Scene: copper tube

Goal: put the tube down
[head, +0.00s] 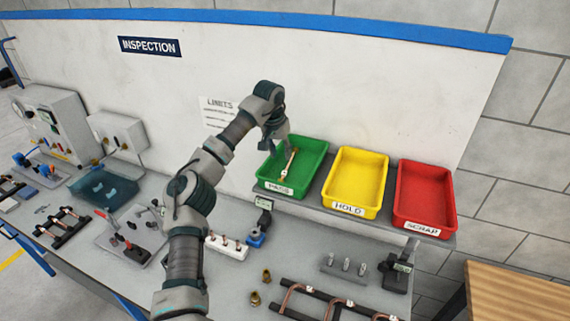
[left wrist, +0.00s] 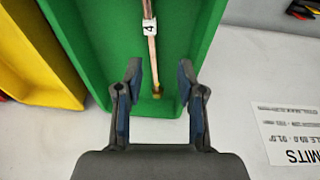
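A copper tube (head: 289,165) with a white numbered tag lies in the green PASS tray (head: 318,153). The tube also shows in the left wrist view (left wrist: 152,50), running away from the gripper along the tray floor, with a brass-coloured end nearest me. My left gripper (head: 275,144) is over the back left part of the green tray. In the left wrist view the left gripper (left wrist: 160,78) has its fingers spread well apart, with the tube's near end seen between them and nothing gripped. My right gripper is not in view.
A yellow HOLD tray (head: 357,181) and a red SCRAP tray (head: 424,196) stand right of the green one on a raised shelf. Below are a white block with pegs (head: 228,246), brass fittings (head: 254,299) and a dark rack with copper tubes (head: 330,302). A wall panel stands behind.

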